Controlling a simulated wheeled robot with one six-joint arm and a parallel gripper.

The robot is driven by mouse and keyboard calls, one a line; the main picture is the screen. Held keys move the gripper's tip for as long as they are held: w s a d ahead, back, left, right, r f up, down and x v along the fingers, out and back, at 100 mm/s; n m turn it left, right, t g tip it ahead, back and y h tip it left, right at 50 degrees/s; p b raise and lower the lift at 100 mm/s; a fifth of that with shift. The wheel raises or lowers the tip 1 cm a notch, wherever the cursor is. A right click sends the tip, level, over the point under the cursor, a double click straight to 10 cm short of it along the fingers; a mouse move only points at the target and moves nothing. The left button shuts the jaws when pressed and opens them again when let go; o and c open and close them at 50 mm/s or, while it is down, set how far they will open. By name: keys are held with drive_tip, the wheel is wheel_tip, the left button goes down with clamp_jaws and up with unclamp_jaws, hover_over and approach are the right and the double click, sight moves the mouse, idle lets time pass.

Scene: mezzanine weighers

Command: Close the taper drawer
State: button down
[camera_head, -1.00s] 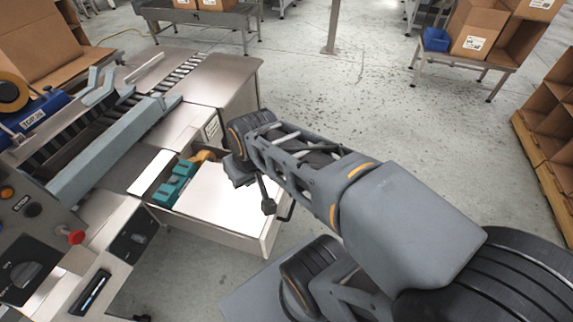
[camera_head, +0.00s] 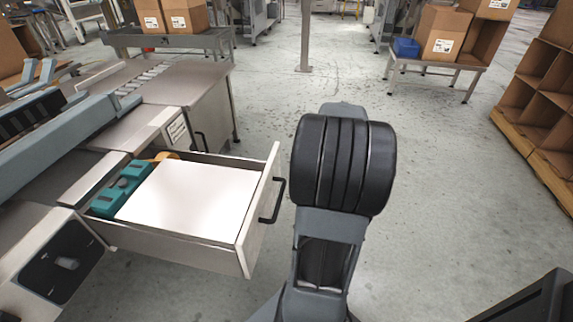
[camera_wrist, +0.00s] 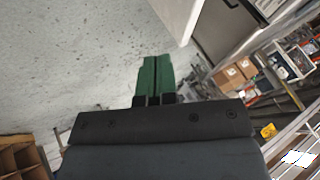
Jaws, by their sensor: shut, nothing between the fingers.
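The taper drawer (camera_head: 258,212) stands pulled out from the metal machine bench in the head view, its dark bar handle (camera_head: 272,201) on the front panel facing right. Inside it are teal blocks (camera_head: 125,187), an orange-brown roll (camera_head: 166,156) and a flat white surface. My arm rises to the right of the drawer front, apart from it in the picture, and hides my gripper there. In the wrist view my gripper (camera_wrist: 155,62) shows two green fingers pressed together, empty, over grey floor. A pale panel edge lies above right of the fingertips; I cannot tell surely whether it is the drawer.
The bench (camera_head: 190,88) with rollers runs behind the drawer. A control panel (camera_head: 62,262) is at lower left. Boxes stand on a low table (camera_head: 445,64) at the back right, and a cardboard shelf (camera_head: 545,100) is at the right. Floor between is clear.

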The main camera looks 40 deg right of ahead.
drive_tip(key=b, duration=0.3)
approach(275, 163)
wheel_tip(275, 163, down, 4)
drive_tip(key=d, duration=0.2)
drive_tip(key=shift+w+a+f, duration=0.1)
drive_tip(key=shift+w+a, duration=0.35)
drive_tip(key=shift+w, duration=0.4)
drive_tip(key=shift+w+a+f, duration=0.1)
drive_tip(key=shift+w+a, duration=0.35)
drive_tip(key=shift+w, duration=0.35)
